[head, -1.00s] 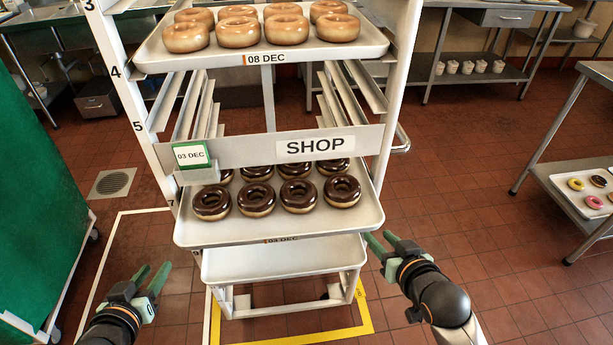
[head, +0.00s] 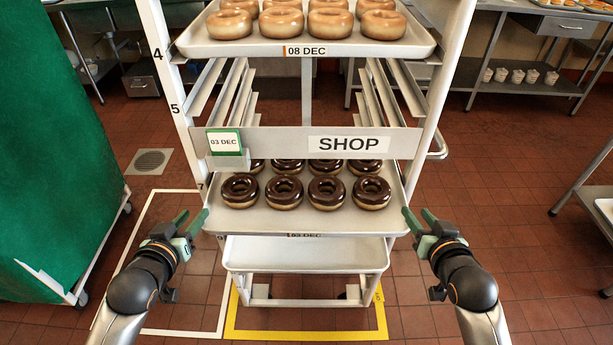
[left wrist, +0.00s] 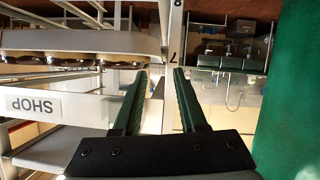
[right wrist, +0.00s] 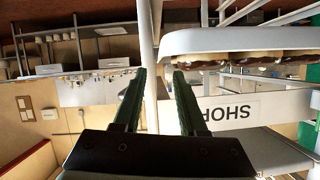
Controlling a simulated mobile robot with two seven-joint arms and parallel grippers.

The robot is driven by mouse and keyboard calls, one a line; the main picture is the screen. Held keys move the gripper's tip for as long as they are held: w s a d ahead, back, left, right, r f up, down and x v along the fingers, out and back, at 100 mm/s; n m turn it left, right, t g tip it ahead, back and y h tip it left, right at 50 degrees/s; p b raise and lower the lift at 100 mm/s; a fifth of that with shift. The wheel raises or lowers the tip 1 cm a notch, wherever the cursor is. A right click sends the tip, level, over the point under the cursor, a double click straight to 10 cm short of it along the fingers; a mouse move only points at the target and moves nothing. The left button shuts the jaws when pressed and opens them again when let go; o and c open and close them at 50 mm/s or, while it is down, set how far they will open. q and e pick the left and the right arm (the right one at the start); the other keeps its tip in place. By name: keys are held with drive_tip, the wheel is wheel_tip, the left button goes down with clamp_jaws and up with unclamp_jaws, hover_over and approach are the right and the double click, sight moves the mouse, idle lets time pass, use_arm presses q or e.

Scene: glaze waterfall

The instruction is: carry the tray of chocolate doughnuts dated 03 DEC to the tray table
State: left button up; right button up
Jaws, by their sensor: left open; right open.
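The tray of chocolate doughnuts (head: 262,226) sits level in the rack below the SHOP bar, with an orange-marked 03 DEC label on its front edge. Dark-glazed doughnuts (head: 326,192) stand on it; the back ones are partly hidden by the bar. My left gripper (head: 193,220) is open beside the tray's front left corner. My right gripper (head: 419,219) is open beside its front right corner. Both are empty. The tray also shows upside down in the left wrist view (left wrist: 90,42) and right wrist view (right wrist: 235,40). Contact with the rim cannot be told. The tray table is not clearly identifiable.
The white SHOP bar (head: 275,144) crosses the rack's front, with a green-edged 03 DEC card (head: 224,143). A tray of light-glazed doughnuts, 08 DEC (head: 250,48), is above; an empty tray (head: 305,254) is below. A green covered rack (head: 60,150) stands left. A metal table (head: 590,193) is right.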

sight(207, 198)
use_arm(q)
drive_tip(key=x, duration=0.9)
drive_tip(key=shift+f, duration=0.1)
use_arm(e)
drive_tip(key=x, duration=0.9)
drive_tip(key=shift+a, duration=0.1)
use_arm(q)
clamp_jaws()
use_arm(e)
clamp_jaws()
use_arm(q)
drive_tip(key=shift+f, duration=0.1)
use_arm(e)
drive_tip(key=shift+f, duration=0.15)
